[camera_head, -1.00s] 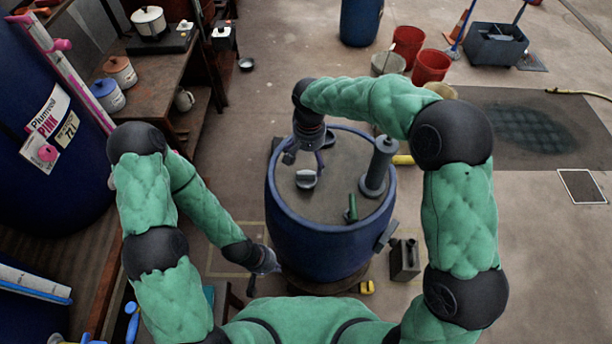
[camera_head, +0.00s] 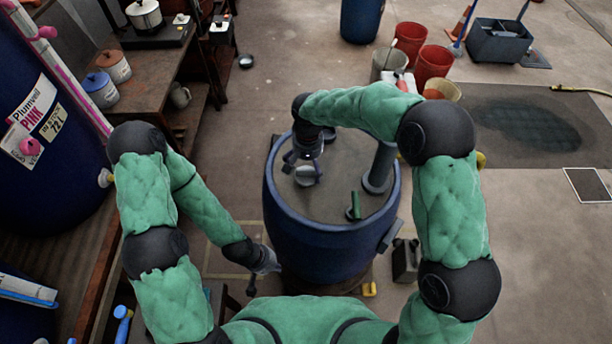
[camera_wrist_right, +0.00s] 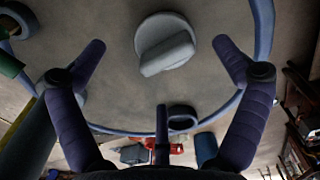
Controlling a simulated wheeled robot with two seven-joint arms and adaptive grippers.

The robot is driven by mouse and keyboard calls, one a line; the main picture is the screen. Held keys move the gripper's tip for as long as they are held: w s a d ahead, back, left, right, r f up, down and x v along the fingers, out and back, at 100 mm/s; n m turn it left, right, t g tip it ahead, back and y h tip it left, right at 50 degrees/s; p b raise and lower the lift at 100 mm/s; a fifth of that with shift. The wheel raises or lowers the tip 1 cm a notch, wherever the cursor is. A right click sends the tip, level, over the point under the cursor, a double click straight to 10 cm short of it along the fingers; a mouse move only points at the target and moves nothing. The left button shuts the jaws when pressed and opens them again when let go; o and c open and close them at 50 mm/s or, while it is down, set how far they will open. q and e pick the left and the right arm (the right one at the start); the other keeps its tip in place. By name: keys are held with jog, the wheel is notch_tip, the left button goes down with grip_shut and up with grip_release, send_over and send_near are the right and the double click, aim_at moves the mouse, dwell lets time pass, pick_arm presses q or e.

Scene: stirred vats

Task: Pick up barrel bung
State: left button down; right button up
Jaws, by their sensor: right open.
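The barrel bung (camera_head: 305,176) is a round grey plug with a raised bar handle. It sits on the lid of the blue barrel (camera_head: 318,237), towards the left of the lid. My right gripper (camera_head: 300,163) is above the lid at the bung. In the right wrist view the bung (camera_wrist_right: 165,44) lies ahead between the two spread fingers of my right gripper (camera_wrist_right: 162,52), with clear space on both sides. My left gripper (camera_head: 272,266) is low, beside the barrel's lower left side; its fingers are too small to read.
A grey upright cylinder (camera_head: 381,165) and a green object (camera_head: 355,206) stand on the lid's right part. A dark can (camera_head: 406,260) stands on the floor right of the barrel. Red buckets (camera_head: 433,66) are behind. A workbench (camera_head: 150,82) is at left.

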aim_at(306, 169)
jog(key=f, duration=0.2)
jog(key=f+b, duration=0.1)
jog(key=f, duration=0.1)
jog(key=shift+w+a+f, duration=0.2)
jog(key=c, duration=1.2)
jog(key=shift+r, duration=0.15)
